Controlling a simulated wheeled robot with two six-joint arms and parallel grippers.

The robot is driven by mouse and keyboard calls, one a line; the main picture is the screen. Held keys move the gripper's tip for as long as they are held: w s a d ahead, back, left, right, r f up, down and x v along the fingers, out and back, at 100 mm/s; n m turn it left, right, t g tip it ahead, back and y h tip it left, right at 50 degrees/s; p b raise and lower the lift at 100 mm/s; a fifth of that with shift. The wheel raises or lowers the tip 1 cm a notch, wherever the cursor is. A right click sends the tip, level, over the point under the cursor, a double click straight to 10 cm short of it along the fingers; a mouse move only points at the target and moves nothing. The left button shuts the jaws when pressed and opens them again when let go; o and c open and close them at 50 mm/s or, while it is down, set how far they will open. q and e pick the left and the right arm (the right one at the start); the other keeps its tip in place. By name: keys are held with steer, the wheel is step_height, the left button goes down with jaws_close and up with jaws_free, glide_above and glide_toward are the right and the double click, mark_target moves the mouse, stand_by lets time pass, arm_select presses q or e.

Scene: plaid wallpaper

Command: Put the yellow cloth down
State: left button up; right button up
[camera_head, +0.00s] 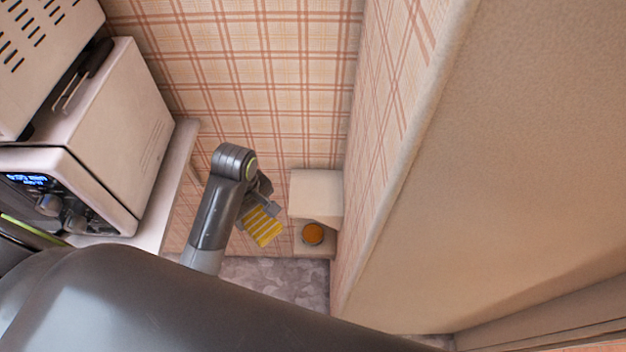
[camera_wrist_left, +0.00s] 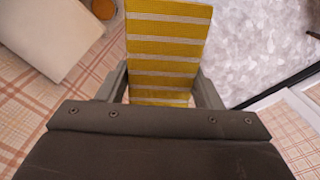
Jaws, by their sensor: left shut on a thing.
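The yellow cloth (camera_head: 262,227) has white stripes and hangs from my left gripper (camera_head: 262,208) in the head view. In the left wrist view the cloth (camera_wrist_left: 167,45) sits between the two fingers of the left gripper (camera_wrist_left: 162,92), which is shut on it. The cloth is held in the air, left of a small cream shelf unit. Its part behind the gripper body is hidden. My right gripper is in neither view.
The cream shelf unit (camera_head: 316,192) stands in the wall corner, with a round orange thing (camera_head: 313,234) on its lower level. A white microwave-like appliance (camera_head: 104,140) stands on a counter (camera_head: 172,190) at the left. Grey marbled floor (camera_head: 285,278) lies below. A large beige panel (camera_head: 500,160) fills the right.

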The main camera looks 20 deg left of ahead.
arm_select(q)
steer(key=p, duration=0.2)
glide_above(309, 191)
step_height(309, 191, down, 2)
steer(key=shift+s+a+f+p, duration=0.1)
steer(key=shift+s+f+p, duration=0.1)
steer(key=shift+p, duration=0.2)
step_height(309, 191, down, 4)
steer(key=shift+f, duration=0.1)
steer(key=shift+w+p, duration=0.15)
steer(key=shift+p, duration=0.25)
steer(key=shift+f, duration=0.25)
steer(key=o, duration=1)
steer(key=shift+f, duration=0.15)
